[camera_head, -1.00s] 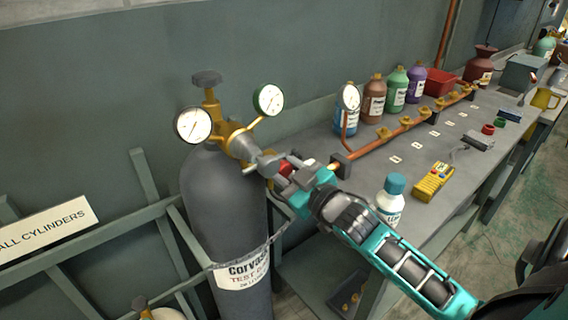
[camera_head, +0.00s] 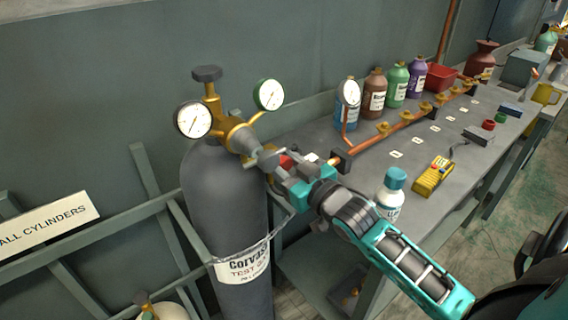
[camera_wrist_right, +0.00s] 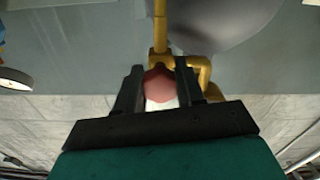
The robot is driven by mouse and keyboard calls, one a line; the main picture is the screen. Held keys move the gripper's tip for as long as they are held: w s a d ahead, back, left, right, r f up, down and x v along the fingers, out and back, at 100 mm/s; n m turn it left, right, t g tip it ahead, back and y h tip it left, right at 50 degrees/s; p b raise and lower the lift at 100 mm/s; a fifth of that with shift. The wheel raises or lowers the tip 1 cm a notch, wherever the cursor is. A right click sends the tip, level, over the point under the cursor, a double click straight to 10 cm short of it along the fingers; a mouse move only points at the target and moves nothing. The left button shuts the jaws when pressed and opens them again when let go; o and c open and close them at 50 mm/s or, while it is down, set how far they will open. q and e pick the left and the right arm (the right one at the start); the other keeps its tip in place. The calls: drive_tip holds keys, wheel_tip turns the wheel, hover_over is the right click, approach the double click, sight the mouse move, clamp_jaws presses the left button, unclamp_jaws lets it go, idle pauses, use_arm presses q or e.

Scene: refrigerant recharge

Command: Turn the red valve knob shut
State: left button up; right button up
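The red valve knob (camera_head: 286,162) sits on the brass valve assembly (camera_head: 240,138) at the top of the dark grey gas cylinder (camera_head: 222,205). My right gripper (camera_head: 282,170) reaches it from the lower right and partly hides it. In the right wrist view the knob (camera_wrist_right: 159,82) lies between the two dark fingers (camera_wrist_right: 158,90), with no clear gap on either side. The fingers look shut on it. A white part shows just below the knob there. My left gripper is not in view.
Two round gauges (camera_head: 192,119) (camera_head: 269,95) flank the valve's dark top handwheel (camera_head: 206,74). A workbench (camera_head: 440,150) on the right holds a copper manifold (camera_head: 390,133), several bottles, a yellow meter (camera_head: 433,176) and a white bottle (camera_head: 391,194) close to my right arm.

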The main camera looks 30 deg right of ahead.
drive_tip(key=o, duration=0.4)
drive_tip(key=shift+o, duration=0.2)
drive_tip(key=s+d, duration=0.1)
drive_tip(key=s, duration=1.2)
drive_tip(key=shift+b, duration=0.3)
drive_tip(key=a+f+m+g, duration=0.1)
drive_tip(key=a+f+g, duration=0.2)
drive_tip(key=f, duration=0.9)
drive_tip(key=shift+s+a+f, duration=0.3)
drive_tip(key=shift+s+a, duration=0.1)
drive_tip(key=shift+a, duration=0.15)
drive_tip(key=s+a+f+g, duration=0.1)
drive_tip(key=a+f, duration=0.2)
drive_tip(key=s+a+f+g, duration=0.1)
drive_tip(key=a+f, duration=0.2)
drive_tip(key=f, duration=0.1)
drive_tip(key=s+a+f+g, duration=0.1)
drive_tip(key=a+f+g, duration=0.1)
drive_tip(key=a+f, duration=0.1)
drive_tip(key=shift+s+a+f+n+y, duration=0.2)
drive_tip(key=shift+s+f+n+y, duration=0.15)
drive_tip(key=shift+f, duration=0.25)
